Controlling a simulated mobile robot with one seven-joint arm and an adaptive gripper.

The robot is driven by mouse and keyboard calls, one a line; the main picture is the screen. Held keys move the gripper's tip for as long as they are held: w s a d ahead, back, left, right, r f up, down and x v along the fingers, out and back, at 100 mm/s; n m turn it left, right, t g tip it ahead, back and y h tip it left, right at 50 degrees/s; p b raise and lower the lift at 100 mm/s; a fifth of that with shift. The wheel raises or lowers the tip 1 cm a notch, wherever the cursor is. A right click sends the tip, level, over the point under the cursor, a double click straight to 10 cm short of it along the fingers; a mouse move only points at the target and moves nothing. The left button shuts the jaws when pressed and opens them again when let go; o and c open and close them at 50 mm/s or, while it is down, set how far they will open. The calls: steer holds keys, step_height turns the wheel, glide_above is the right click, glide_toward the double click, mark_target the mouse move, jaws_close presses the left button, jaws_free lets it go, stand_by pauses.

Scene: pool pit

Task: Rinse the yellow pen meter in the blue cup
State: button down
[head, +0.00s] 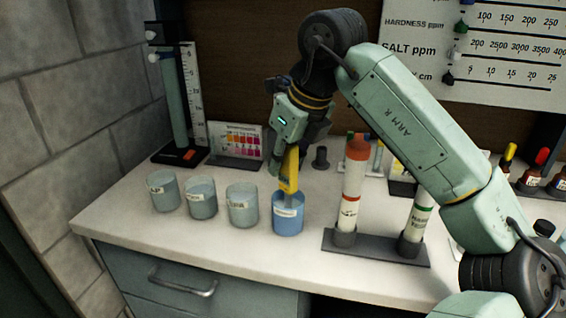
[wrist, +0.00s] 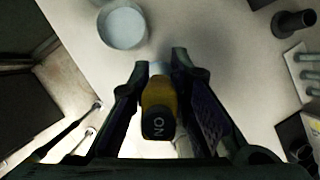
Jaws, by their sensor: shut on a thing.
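The yellow pen meter (head: 289,172) is upright in my gripper (head: 292,146), with its lower end inside the mouth of the blue cup (head: 288,218). The cup stands on the counter and its wall hides the meter's tip. In the wrist view my gripper (wrist: 160,85) is shut on the yellow pen meter (wrist: 159,105), whose dark end cap shows lettering. How deep the tip sits in the cup cannot be told.
Several clear labelled cups, such as this clear cup (head: 242,205), stand left of the blue cup. Two capped tubes in a dark holder (head: 375,252) stand close on the right. A colour chart (head: 237,143) and a dark peg (head: 320,158) are behind. The counter's front edge is near.

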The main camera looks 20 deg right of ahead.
steer(key=shift+r+p, duration=2.05)
steer(key=shift+r, duration=1.1)
